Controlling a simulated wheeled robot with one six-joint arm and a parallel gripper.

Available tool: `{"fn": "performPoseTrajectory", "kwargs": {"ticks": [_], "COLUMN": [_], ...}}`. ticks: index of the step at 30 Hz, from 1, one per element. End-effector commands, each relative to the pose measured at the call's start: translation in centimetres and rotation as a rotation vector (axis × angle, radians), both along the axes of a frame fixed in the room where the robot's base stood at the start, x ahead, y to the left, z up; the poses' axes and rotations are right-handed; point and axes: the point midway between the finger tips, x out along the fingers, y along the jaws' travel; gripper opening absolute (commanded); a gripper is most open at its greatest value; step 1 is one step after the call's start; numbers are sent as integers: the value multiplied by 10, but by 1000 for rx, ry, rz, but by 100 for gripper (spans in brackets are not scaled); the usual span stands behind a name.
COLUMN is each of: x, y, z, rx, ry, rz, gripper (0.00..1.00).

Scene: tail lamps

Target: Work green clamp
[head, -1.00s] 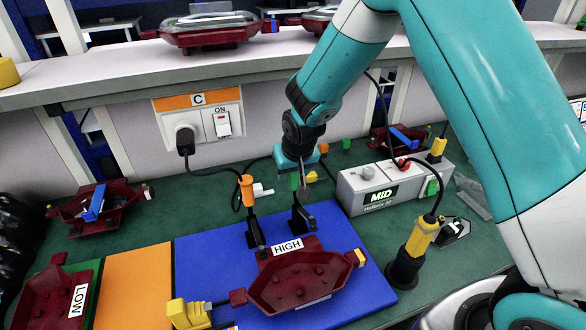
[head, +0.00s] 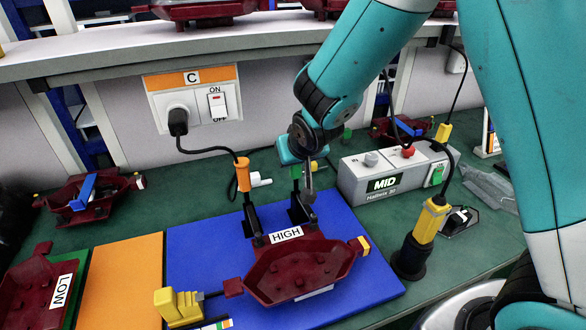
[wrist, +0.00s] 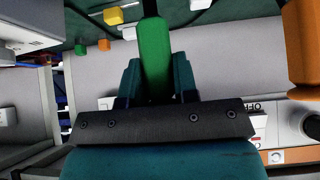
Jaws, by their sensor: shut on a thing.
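The green clamp has a green handle (head: 295,172) on a black base (head: 301,212) at the back edge of the blue board, right of the HIGH label. My gripper (head: 299,163) is over this handle, which is partly hidden behind it in the head view. In the wrist view the green handle (wrist: 154,60) stands between the two teal fingers, and my gripper (wrist: 157,80) is shut on it. A dark red lamp housing (head: 300,268) lies on the blue board in front of the clamp.
An orange-handled clamp (head: 243,176) stands close on the left. A grey MID box (head: 384,185) is to the right, with a yellow-and-black tool (head: 425,228) in front of it. Socket panel C (head: 193,98) is on the wall behind.

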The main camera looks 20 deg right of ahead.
Motion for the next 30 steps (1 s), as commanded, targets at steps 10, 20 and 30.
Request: {"fn": "performPoseTrajectory", "kwargs": {"ticks": [10,20,30], "x": [-11,-12,-12], "y": [0,0,0], "z": [0,1,2], "rx": [1,1,1], "ry": [-120,-116,-118], "rz": [1,1,1], "gripper": [0,44,53]}}
